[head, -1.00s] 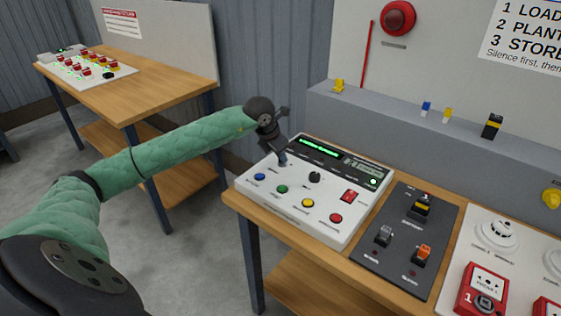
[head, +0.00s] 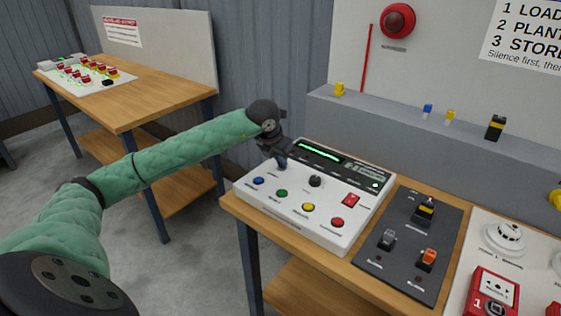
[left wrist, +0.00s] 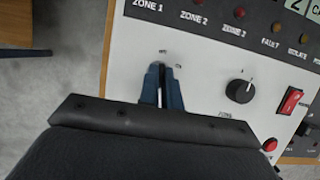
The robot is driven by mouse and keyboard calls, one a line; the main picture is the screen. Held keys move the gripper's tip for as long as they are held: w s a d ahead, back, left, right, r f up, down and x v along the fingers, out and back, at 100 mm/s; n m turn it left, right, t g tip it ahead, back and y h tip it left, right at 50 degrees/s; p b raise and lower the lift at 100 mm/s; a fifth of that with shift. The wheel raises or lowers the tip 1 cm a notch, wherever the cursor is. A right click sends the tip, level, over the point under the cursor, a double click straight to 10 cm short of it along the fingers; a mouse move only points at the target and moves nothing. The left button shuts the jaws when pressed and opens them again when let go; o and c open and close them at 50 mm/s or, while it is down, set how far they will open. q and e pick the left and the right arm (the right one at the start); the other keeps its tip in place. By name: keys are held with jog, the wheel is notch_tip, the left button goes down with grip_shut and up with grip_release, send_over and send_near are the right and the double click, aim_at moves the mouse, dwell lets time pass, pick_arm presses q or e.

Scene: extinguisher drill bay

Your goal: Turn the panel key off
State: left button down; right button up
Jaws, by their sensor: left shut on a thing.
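The white control panel (head: 313,229) lies on the wooden bench, with blue, green, yellow and red buttons, a black rotary knob (head: 315,181) and a red rocker switch (head: 350,201). My left gripper (head: 282,164) is over the panel's upper left part. In the left wrist view its blue fingertips (left wrist: 161,88) are closed together at a spot with small marks on the panel face. The black knob (left wrist: 240,91) stands apart, to the right of the fingers. My right gripper is not in view.
A dark plate (head: 408,245) with several switches lies right of the panel. Red call points and a white detector (head: 504,236) lie farther right. A grey ledge (head: 380,125) with small coloured items runs behind. Another table (head: 130,95) stands at the back left.

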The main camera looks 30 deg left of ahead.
pick_arm(q)
jog(key=shift+r, duration=0.1)
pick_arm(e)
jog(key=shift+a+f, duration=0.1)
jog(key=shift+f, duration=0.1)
pick_arm(q)
jog(key=c, duration=1.6)
grip_release()
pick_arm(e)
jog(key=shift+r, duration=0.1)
pick_arm(q)
jog(key=b+v, duration=0.2)
jog(key=v, duration=0.5)
jog(key=shift+r, duration=0.3)
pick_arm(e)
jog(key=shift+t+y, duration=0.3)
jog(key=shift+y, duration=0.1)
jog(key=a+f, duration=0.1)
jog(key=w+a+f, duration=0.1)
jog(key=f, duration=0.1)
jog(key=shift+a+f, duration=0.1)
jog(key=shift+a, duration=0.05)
